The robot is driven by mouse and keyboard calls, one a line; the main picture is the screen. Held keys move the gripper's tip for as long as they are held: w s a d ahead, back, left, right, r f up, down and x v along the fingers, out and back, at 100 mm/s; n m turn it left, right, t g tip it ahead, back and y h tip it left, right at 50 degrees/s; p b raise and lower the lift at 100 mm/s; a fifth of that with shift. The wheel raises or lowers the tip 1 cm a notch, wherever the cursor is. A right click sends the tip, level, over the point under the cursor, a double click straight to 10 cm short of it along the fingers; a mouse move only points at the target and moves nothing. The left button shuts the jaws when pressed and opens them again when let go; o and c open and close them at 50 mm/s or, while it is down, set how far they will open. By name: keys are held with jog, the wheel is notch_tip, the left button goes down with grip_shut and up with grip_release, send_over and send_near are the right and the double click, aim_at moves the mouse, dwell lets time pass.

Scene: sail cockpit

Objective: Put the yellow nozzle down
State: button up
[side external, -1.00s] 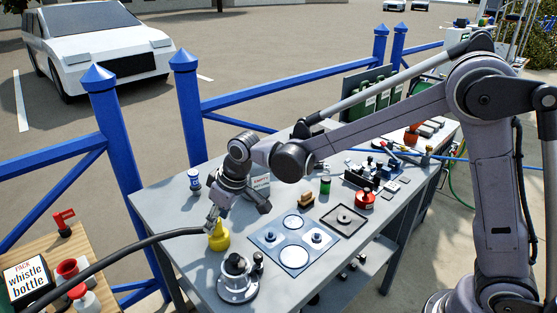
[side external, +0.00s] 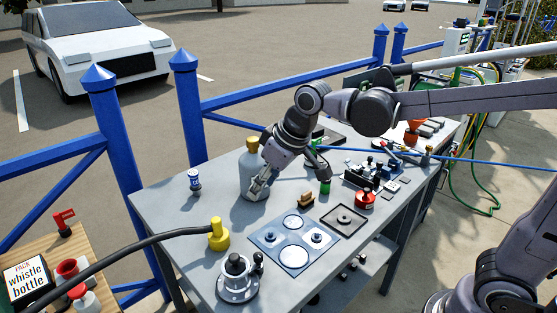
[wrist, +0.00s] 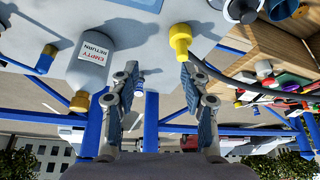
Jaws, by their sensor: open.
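The yellow nozzle (side external: 217,236) is on the grey workbench (side external: 172,215) near its left front edge, joined to a thick black hose (side external: 130,243). My gripper (side external: 260,187) is open and empty, up and to the right of the nozzle. In the side view it overlaps a grey bottle with a yellow cap (side external: 247,172). The wrist view shows that bottle (wrist: 92,58), labelled "EMPTY RETURN", to the left of the fingers (wrist: 158,95).
A round metal fitting (side external: 237,280) stands on the bench in front of the nozzle. A blue-and-white can (side external: 194,181) stands at the back left. A pale blue panel (side external: 293,243) lies to the right. Bench around the nozzle is mostly clear.

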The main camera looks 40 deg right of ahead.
jog(key=s+d+f+m+t+h, duration=0.1)
jog(key=s+d+f+m+t, duration=0.1)
jog(key=s+d, duration=0.8)
jog(key=s+f+m, duration=0.1)
jog(key=s+f, duration=0.1)
jog(key=s, duration=0.1)
jog(key=shift+s+d+f, duration=0.2)
jog(key=shift+s+d, duration=0.15)
